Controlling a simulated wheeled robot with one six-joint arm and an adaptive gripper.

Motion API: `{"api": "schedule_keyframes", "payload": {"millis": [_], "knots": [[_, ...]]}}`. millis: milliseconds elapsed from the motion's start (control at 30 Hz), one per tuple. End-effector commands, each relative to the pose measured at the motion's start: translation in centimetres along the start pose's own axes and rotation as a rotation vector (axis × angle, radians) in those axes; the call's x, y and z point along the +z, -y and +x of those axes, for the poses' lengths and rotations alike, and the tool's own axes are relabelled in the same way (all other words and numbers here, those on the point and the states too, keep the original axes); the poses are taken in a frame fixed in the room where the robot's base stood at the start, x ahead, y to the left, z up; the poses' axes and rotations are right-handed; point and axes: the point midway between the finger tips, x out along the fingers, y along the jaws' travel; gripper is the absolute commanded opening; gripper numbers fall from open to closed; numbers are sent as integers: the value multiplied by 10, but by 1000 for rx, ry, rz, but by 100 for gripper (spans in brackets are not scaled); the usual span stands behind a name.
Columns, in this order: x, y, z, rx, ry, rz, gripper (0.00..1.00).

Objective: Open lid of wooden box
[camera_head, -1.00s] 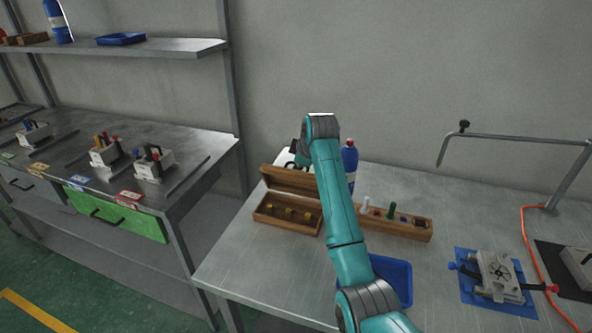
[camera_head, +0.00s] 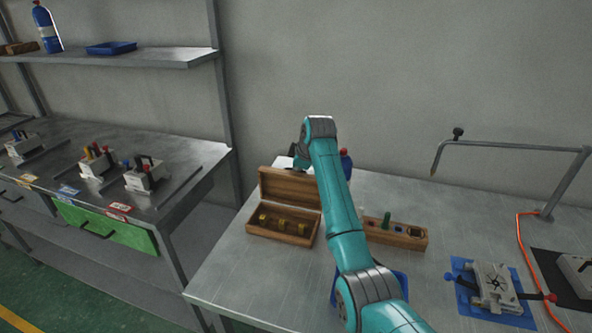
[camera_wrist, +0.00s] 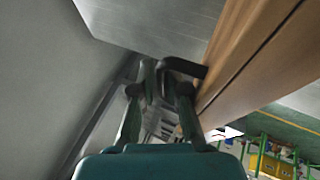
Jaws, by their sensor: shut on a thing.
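The wooden box (camera_head: 257,233) stands open on the metal table in the head view, with several yellowish pieces in it. Its lid (camera_head: 285,187) stands up from the back edge, its inner face in view. In the wrist view the wooden lid (camera_wrist: 245,55) runs along the right side, with a dark handle (camera_wrist: 190,68) on it. My gripper (camera_wrist: 165,78) is shut on this handle, close beside the wood. In the head view my gripper is mostly hidden behind the lid and my arm.
A wooden holder (camera_head: 400,236) with small items stands right of the box, partly behind my arm. A blue tray (camera_head: 398,283) is partly hidden by my arm. A blue bottle (camera_head: 346,165) stands behind it. A fixture on a blue mat (camera_head: 464,296) is at the right.

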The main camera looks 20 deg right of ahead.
Motion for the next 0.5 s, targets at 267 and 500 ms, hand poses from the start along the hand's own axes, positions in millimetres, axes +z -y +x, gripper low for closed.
{"api": "schedule_keyframes", "payload": {"millis": [267,500], "knots": [[8,0,7,7,10,7,0],[9,2,8,2,12,7,20]]}}
